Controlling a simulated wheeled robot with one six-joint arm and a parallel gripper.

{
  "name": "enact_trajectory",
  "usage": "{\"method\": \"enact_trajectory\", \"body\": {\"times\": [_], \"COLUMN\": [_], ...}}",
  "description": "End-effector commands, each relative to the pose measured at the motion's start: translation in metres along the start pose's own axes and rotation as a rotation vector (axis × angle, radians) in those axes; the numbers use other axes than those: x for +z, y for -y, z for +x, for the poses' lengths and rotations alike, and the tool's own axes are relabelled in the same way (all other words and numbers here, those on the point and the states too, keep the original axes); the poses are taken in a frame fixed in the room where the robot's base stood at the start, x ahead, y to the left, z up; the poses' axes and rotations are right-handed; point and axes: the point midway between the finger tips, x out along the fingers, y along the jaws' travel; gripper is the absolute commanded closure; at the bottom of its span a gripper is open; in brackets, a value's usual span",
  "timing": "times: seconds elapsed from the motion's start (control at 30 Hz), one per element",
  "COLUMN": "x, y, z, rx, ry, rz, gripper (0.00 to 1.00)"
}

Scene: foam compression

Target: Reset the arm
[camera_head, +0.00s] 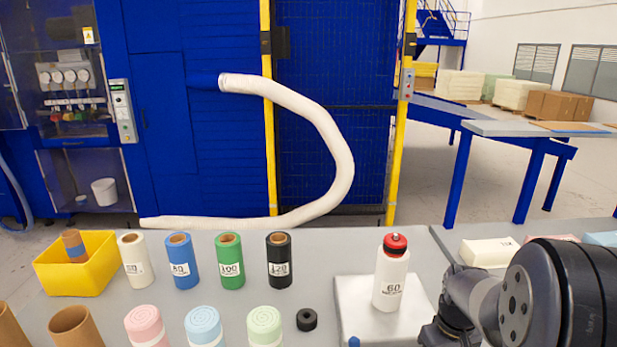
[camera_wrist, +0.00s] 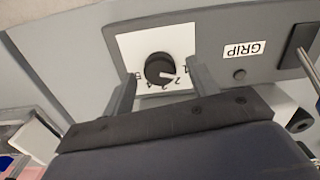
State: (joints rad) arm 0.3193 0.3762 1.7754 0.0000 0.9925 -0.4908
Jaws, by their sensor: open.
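My gripper (camera_wrist: 164,78) is open in the wrist view, with one finger on each side of a black round knob (camera_wrist: 158,68). The knob sits on a white dial plate (camera_wrist: 128,44) with numbers around it, on a grey panel (camera_wrist: 225,35). The fingers look apart from the knob, though the exact depth is hard to tell. In the head view my arm fills the lower right corner, and the gripper's fingers are not clearly visible there.
In the head view, a white bottle (camera_head: 391,275) with a red cap stands on a pale block (camera_head: 356,312), left of my arm. Several labelled cylinders, including a black one (camera_head: 279,262), and a yellow bin (camera_head: 108,268) stand farther left.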

Motion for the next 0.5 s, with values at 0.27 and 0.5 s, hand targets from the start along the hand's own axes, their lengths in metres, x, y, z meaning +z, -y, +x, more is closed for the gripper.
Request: {"method": "enact_trajectory", "body": {"times": [0.27, 0.5], "x": [-0.001, -0.001], "y": [-0.001, 0.0], "z": [-0.056, -0.104], "rx": [0.004, 0.004], "ry": [-0.008, -0.008], "rz": [0.0, 0.0], "gripper": [0.44, 0.44]}}
